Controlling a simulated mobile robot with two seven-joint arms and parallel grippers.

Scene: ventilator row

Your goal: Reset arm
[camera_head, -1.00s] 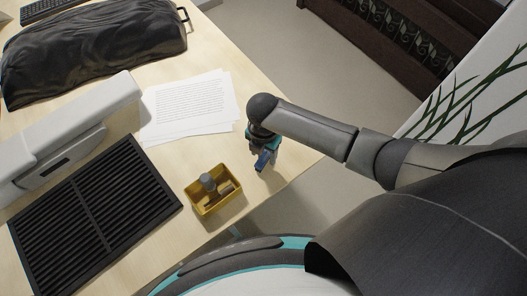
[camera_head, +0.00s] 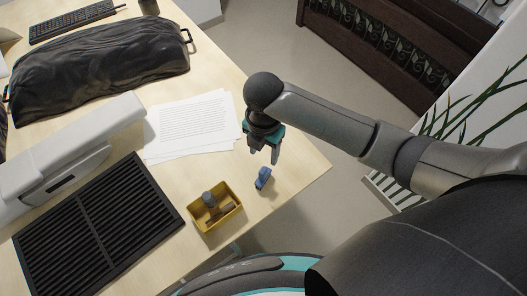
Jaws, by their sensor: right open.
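My right arm (camera_head: 325,115) comes in from the right and bends down at a dark round joint over the table's right part. My right gripper (camera_head: 263,155) hangs below it, fingers down, open and empty. A small blue object (camera_head: 263,178) stands on the table just below the fingertips, apart from them. My left gripper is not in view.
A yellow bin (camera_head: 228,219) with several small items stands left of the blue object. White papers (camera_head: 190,127), a black slatted grille (camera_head: 98,228), a white device (camera_head: 70,150) and a black covered bundle (camera_head: 100,65) take up the table (camera_head: 290,185) leftward. Its right edge is near.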

